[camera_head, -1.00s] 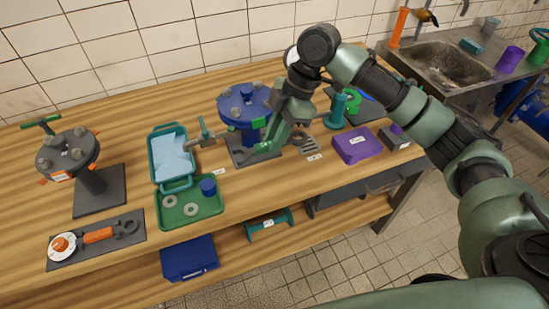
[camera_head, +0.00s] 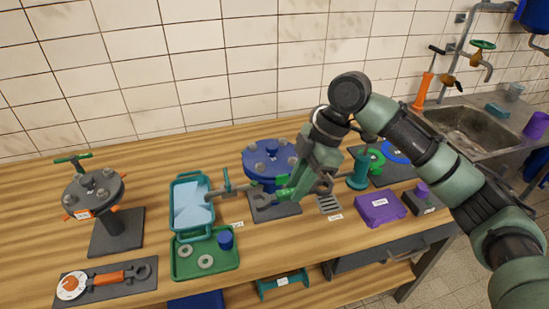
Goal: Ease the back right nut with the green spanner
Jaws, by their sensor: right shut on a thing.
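The blue round flange (camera_head: 257,160) stands on a dark base plate in the middle of the bench, with several grey nuts on top. The back right nut (camera_head: 283,143) is at its far right rim, with no spanner on it. My right gripper (camera_head: 289,190) is shut on the green spanner (camera_head: 284,194), just in front of the flange's right side. The spanner's grey open end (camera_head: 261,201) points left and its ring end (camera_head: 324,184) points right. The gripper and wrist hide part of the handle and the flange's lower right. My left gripper is not in view.
A second, dark flange (camera_head: 93,190) stands far left. A purple box (camera_head: 380,208) and green cylinder (camera_head: 358,172) stand at right.

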